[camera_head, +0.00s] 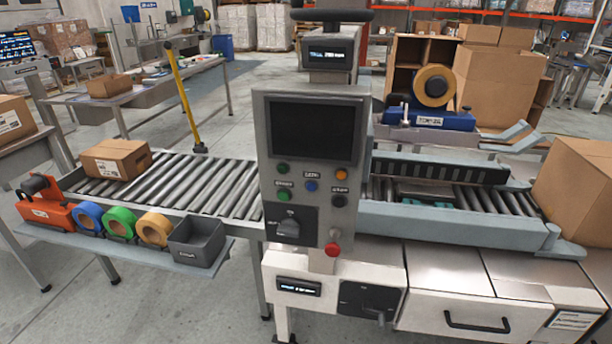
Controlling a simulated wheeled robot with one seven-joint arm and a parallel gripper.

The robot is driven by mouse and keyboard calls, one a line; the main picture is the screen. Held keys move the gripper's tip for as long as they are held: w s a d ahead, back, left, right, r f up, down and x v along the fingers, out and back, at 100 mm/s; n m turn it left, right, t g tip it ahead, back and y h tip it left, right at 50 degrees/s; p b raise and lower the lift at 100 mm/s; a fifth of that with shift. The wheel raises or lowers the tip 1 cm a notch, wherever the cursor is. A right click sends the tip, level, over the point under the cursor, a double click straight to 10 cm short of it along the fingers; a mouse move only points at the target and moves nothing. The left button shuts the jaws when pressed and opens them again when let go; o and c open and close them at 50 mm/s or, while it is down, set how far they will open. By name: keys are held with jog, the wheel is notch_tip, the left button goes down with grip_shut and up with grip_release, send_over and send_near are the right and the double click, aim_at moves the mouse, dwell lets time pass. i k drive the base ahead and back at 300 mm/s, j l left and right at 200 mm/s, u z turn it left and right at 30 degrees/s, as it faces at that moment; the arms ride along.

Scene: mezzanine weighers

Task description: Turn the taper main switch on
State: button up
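The taper's grey control panel (262,180) stands upright in the middle of the view, with a dark screen (312,131). A rotary switch (289,226) on a black plate sits at its lower left. A second black rotary switch (372,306) is on the white cabinet (425,275) below. Which one is the main switch, and the labels on both plates, are too small to tell. Green, blue, orange and black buttons sit under the screen, and a red button (333,249) is at the panel's lower right. My gripper is not in view.
A roller conveyor (215,185) with a carton (116,159) runs left. A front shelf holds an orange tape dispenser (46,203), tape rolls and a grey bin (197,240). A large box (575,190) stands right. Open floor shows at lower left.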

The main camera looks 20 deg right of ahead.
aim_at(291, 228)
jog(key=i+j, duration=0.1)
jog(key=j, duration=0.25)
jog(key=i+j, duration=0.1)
jog(key=j, duration=0.2)
jog(key=i+j, duration=0.1)
jog(key=j, duration=0.25)
jog(key=i+j, duration=0.1)
jog(key=j, duration=0.25)
